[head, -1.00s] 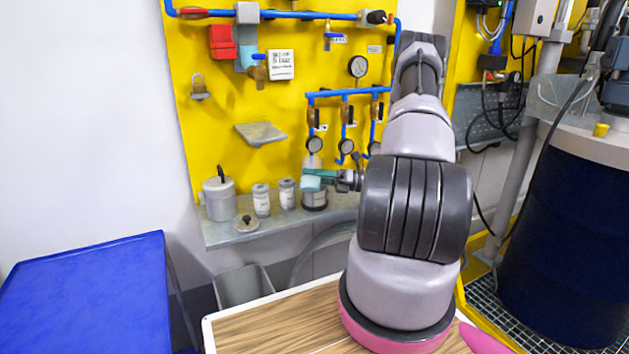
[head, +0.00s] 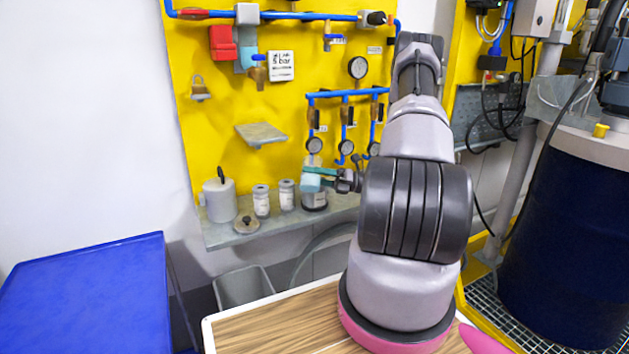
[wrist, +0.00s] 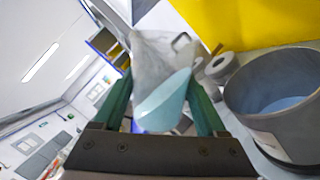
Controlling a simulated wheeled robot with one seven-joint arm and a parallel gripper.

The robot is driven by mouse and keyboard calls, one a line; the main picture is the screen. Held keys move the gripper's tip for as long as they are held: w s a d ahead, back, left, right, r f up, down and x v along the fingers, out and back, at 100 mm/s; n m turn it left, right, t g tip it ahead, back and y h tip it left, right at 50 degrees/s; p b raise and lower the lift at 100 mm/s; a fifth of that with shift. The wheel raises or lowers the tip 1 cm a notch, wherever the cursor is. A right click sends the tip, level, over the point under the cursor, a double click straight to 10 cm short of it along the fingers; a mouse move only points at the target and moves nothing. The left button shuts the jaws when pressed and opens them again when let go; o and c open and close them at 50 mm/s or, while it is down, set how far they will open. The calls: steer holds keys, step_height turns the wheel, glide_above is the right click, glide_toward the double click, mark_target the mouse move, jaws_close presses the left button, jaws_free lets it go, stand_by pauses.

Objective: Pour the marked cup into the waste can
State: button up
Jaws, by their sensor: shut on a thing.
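My gripper (wrist: 160,82) has green fingers shut on a translucent cup (wrist: 160,50), which shows light blue liquid in its lower part in the wrist view. The cup (head: 310,182) looks tilted; any mark on it cannot be made out. A grey open can (wrist: 284,118) with a white label stands beside the cup in the wrist view, with a light blue surface inside. In the head view this can (head: 314,200) is on the shelf just below my gripper (head: 320,174). Its label is unreadable. I cannot tell whether liquid is leaving the cup.
The shelf (head: 275,229) also holds a grey lidded pot (head: 220,203), two small labelled jars (head: 261,203) (head: 287,196) and a loose lid (head: 246,225). Gauges and blue pipes are on the yellow panel (head: 220,120) behind. A grey bin (head: 243,287) is below the shelf.

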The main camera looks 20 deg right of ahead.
steer(key=shift+r+m, duration=0.15)
steer(key=shift+m, duration=0.25)
steer(key=shift+f+m+t, duration=0.3)
steer(key=shift+m+t, duration=0.1)
steer(key=shift+m, duration=0.6)
steer(key=shift+f+m+t+b, duration=0.3)
steer(key=shift+f+m+b, duration=0.35)
steer(key=shift+f+m, duration=0.4)
stand_by(0.5)
steer(key=shift+w+d+r+m, duration=0.2)
steer(key=shift+w+r+m, duration=0.15)
steer(key=shift+r+m, duration=0.25)
steer(key=shift+w+d+r+m, duration=0.2)
steer(key=shift+w+r+m, duration=0.1)
steer(key=shift+r+m, duration=0.25)
stand_by(0.7)
steer(key=shift+w+d+r+m+t+h+b, duration=0.15)
steer(key=shift+r+m+t+h+b, duration=0.35)
steer(key=shift+m, duration=0.4)
stand_by(0.5)
steer(key=shift+w+f+m, duration=0.1)
steer(key=shift+f+m, duration=0.05)
steer(key=shift+m, duration=0.35)
